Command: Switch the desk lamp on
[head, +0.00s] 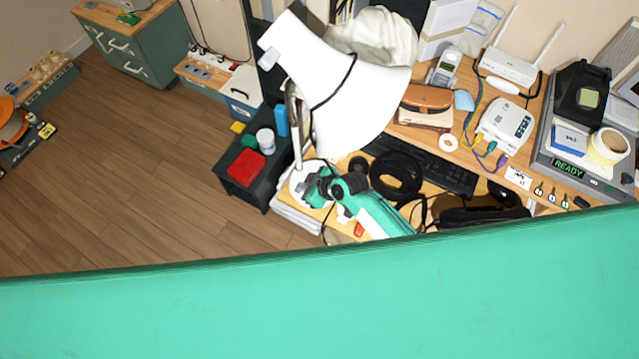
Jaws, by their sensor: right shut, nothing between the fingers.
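The desk lamp (350,90) stands at the left end of the desk, with a large white shade tilted over a thin stem. Its round white base (299,187) is partly covered by my right gripper (316,186). That gripper is shut and empty, at the right side of the base; whether it touches the base I cannot tell. No switch on the lamp can be made out. I see no clear glow from the shade, whose inside is hidden. My left gripper is not in view.
A coiled black cable (397,176) and a dark keyboard (440,168) lie on the desk close to my right arm. A dark cart (228,160) with a red box stands left of the desk.

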